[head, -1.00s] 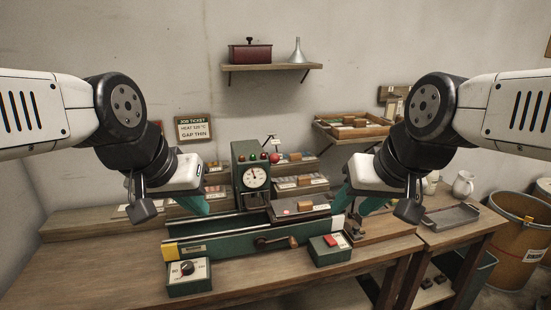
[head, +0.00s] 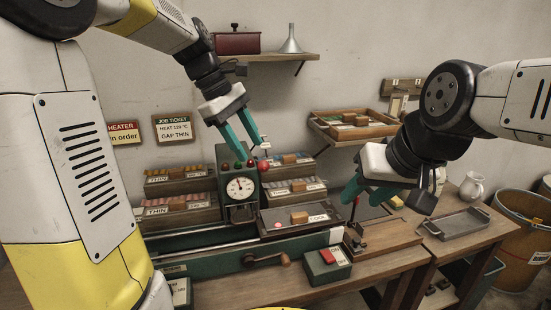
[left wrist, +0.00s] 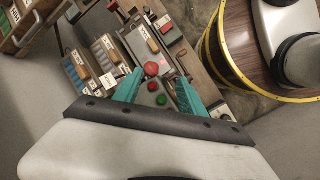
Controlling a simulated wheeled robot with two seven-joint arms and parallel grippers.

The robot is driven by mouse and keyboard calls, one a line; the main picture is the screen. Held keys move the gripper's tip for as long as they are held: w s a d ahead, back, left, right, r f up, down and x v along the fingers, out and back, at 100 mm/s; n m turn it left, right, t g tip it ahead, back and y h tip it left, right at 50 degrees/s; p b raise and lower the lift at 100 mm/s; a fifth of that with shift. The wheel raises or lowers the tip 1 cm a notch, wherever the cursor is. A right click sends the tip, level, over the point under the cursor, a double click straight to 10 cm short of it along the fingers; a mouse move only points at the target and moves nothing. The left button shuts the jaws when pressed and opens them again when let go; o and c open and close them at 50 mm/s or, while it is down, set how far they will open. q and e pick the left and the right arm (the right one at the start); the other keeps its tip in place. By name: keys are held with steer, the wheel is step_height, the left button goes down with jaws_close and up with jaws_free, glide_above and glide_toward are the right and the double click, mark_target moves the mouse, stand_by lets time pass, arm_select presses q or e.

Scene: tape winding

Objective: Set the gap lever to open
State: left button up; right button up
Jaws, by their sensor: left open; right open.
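The green machine (head: 238,205) stands at the back of the bench with a round white dial (head: 241,188) on its front. A red ball knob (head: 264,165), which looks like the gap lever's end, sits at its top right; its setting cannot be read. My left gripper (head: 246,145) is open, pointing down just above the machine's top. In the left wrist view the red knob (left wrist: 151,69) shows near the left fingertip, beside small red and green lamps (left wrist: 161,100). No contact is clear. My right gripper (head: 366,194) hangs over the bench's right part, empty.
A job ticket (head: 173,127) on the wall reads "GAP THIN". Racks of strips (head: 180,177) flank the machine. A tray marked "COOL" (head: 318,218) and a box with a red button (head: 327,264) lie to its right. A shelf (head: 272,56) hangs above.

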mark_target(263, 161)
arm_select(q)
steer(key=shift+w+d+f+n, duration=0.15)
steer(key=shift+w+d+n, duration=0.15)
steer(key=shift+w, duration=0.35)
steer(key=shift+w+d+f, duration=0.15)
steer(key=shift+w+d, duration=0.05)
steer(key=x, duration=0.7)
steer(key=shift+s+f, duration=0.15)
steer(key=shift+f, duration=0.05)
jaws_close()
stand_by(0.5)
